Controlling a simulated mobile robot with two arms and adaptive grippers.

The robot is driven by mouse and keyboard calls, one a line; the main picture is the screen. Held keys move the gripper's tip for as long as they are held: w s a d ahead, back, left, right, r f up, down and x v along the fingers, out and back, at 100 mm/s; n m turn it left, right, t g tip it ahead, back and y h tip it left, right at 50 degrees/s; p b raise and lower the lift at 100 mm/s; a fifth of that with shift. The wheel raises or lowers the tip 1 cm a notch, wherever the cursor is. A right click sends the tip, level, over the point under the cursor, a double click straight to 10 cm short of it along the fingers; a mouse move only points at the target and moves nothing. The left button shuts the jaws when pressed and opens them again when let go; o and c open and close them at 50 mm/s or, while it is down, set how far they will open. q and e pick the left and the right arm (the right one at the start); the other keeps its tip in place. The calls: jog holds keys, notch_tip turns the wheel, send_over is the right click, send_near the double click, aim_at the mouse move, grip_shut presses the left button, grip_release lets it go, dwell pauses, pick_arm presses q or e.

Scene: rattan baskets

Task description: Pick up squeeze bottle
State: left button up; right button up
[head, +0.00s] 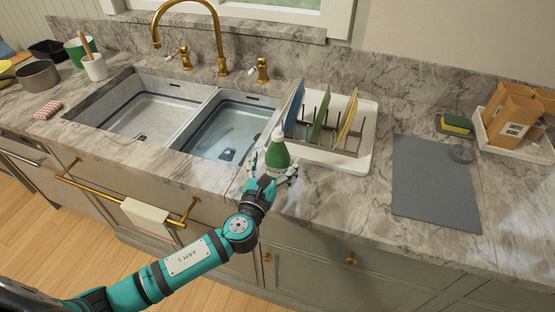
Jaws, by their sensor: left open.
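The squeeze bottle (278,156) is green with a pale nozzle top. It stands upright on the marble counter between the right sink basin and the dish rack. My left gripper (274,172) is at the lower part of the bottle, with its open fingers on either side of it. Whether the fingers touch the bottle cannot be told. The bottle's base is partly hidden by the gripper. My right gripper is not in view.
A white dish rack (365,158) with upright plates stands just right of the bottle. The double sink (190,141) with a brass faucet (221,52) lies left. A grey mat (425,190) covers counter further right, near a yellow sponge (457,121) and a tray of packets (512,117).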

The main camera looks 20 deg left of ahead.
pick_arm(q)
jog(key=w, duration=0.2)
jog(key=shift+w+d, duration=0.1)
jog(key=shift+w, duration=0.2)
jog(key=shift+s, duration=0.1)
jog(key=shift+c, duration=0.9)
jog(key=c, duration=1.3)
jog(key=shift+c, duration=0.5)
jog(key=shift+r, duration=0.15)
